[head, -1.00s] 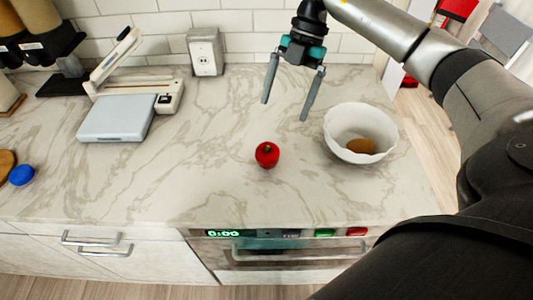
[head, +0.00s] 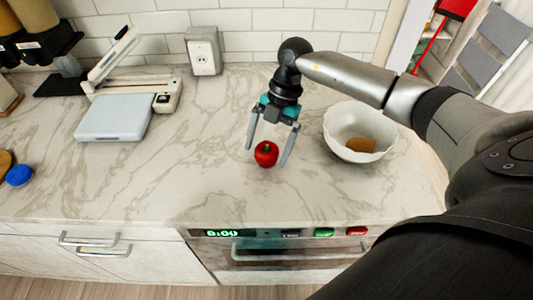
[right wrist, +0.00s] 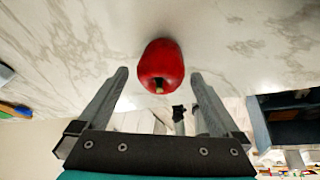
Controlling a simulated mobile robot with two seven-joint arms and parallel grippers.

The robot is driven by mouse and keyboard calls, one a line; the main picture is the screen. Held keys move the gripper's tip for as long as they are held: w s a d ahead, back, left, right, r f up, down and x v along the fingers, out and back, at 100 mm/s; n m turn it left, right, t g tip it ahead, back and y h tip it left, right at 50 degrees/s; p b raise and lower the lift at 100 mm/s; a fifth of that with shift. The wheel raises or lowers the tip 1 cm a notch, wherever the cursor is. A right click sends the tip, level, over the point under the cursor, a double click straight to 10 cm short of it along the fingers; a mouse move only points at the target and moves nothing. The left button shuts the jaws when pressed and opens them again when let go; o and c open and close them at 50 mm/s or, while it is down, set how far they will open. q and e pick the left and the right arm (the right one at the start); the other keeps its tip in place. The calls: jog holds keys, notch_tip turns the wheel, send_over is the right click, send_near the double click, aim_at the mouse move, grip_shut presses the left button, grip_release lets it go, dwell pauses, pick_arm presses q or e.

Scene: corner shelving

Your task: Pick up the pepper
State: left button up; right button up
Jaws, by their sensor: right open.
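The red pepper (head: 266,154) sits on the marble counter, near the middle of the head view. It also shows in the right wrist view (right wrist: 161,65), with its stem end toward the gripper. My right gripper (head: 266,155) is open and empty, its two fingers on either side of the pepper in the head view. In the right wrist view the pepper lies just beyond and between the fingertips (right wrist: 158,73). I cannot tell whether a finger touches it. My left gripper is not in view.
A white bowl (head: 335,140) holding a brown item (head: 359,145) stands close to the right. The counter left of the pepper is clear.

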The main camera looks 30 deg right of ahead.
jog(key=shift+c, duration=0.2)
jog(key=c, duration=1.3)
jog(key=shift+r, duration=0.1)
